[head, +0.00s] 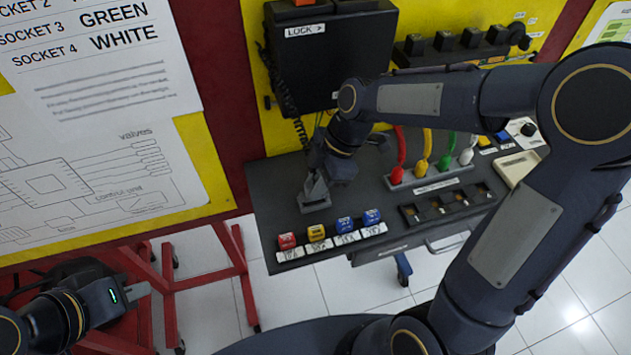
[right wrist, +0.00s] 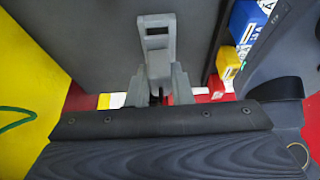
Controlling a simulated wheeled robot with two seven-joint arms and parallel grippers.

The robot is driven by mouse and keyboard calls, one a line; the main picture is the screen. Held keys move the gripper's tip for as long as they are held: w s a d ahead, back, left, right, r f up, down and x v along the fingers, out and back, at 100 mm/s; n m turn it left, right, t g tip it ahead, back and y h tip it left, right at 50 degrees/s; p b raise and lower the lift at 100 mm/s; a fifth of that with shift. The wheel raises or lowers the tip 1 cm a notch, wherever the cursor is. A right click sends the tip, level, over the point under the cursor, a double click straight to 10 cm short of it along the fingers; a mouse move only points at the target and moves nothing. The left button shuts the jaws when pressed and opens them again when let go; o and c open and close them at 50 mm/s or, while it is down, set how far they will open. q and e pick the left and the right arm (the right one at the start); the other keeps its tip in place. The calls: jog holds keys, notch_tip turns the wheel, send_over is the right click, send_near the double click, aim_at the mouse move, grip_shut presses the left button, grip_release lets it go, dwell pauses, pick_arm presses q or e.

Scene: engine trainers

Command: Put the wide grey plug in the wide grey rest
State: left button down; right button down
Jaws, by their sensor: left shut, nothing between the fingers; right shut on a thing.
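My right gripper (head: 316,188) points down at the left part of the dark bench top, shut on a grey plug (right wrist: 158,70). In the right wrist view the plug sits between the two grey fingers (right wrist: 159,92). A grey slotted piece (right wrist: 157,32) shows just beyond the plug, in line with it. In the head view a low grey block (head: 314,207), apparently the wide grey rest, is on the bench right at the fingertips. The fingers partly hide the contact, so I cannot tell whether the plug is seated. My left gripper (head: 138,291) is shut and empty at lower left, away from the bench.
Red (head: 287,241), yellow (head: 316,233) and two blue (head: 345,225) labelled blocks stand along the bench's front edge. A strip with coloured plugs and cables (head: 430,180) and a dark slotted tray (head: 447,206) lie to the right. A black lock box (head: 330,60) stands behind.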

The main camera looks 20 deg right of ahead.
jog(key=shift+f+b, duration=0.75)
jog(key=shift+f, duration=0.05)
dwell(0.4)
jog(key=c, duration=1.5)
grip_release()
jog(key=shift+c, duration=0.2)
jog(key=shift+r, duration=0.1)
jog(key=shift+p+v, duration=1.8)
jog(key=shift+v, duration=0.85)
jog(key=shift+a, duration=0.2)
jog(key=shift+r+p, duration=0.5)
jog(key=shift+r, duration=0.25)
jog(key=shift+o, duration=0.3)
